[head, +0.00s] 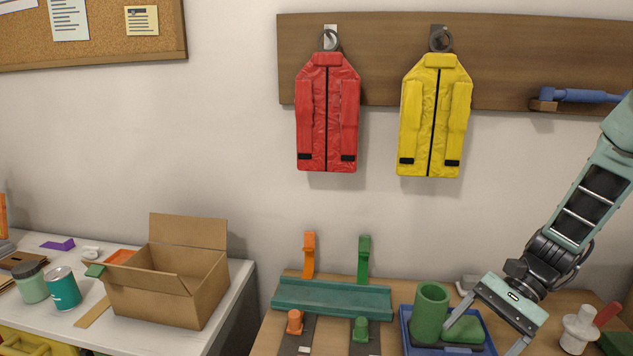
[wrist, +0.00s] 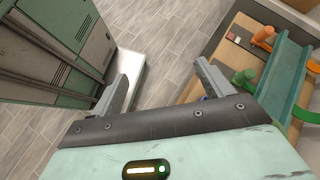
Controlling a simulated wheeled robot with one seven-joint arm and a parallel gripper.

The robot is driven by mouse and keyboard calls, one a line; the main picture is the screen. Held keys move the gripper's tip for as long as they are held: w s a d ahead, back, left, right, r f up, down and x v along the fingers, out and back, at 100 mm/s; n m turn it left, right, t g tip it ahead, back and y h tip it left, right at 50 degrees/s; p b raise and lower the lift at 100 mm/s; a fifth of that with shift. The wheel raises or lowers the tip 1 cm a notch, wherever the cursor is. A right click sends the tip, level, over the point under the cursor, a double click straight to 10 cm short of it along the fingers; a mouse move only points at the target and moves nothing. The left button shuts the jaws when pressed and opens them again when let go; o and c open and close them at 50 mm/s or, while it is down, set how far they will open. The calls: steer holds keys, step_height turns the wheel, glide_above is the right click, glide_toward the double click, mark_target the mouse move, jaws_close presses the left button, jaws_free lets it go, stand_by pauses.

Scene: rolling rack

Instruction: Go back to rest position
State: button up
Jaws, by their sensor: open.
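My gripper (head: 487,338) is at the lower right of the head view, pointing down and to the left. Its two fingers are spread apart with nothing between them.
The cylinder stands in a blue tray (head: 406,325) on a wooden table. A teal bar (head: 333,297) lies left of it. A cardboard box (head: 150,300) sits on a white table. Red (head: 327,120) and yellow (head: 434,120) jackets hang above. A green cabinet (wrist: 45,60) stands left in the wrist view.

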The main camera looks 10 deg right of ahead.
steer(key=s+a+r+n+t+h, duration=0.1)
steer(key=s+a+r+n+h, duration=0.3)
steer(key=s+a+n, duration=0.3)
steer(key=s+a+r+n+t+h+p, duration=0.1)
steer(key=s+a+r+n+h, duration=0.4)
steer(key=s+a+n, duration=0.3)
steer(key=a+r+n, duration=0.1)
steer(key=a+n, duration=0.3)
steer(key=shift+r+t, duration=0.35)
steer(key=shift+t, duration=0.05)
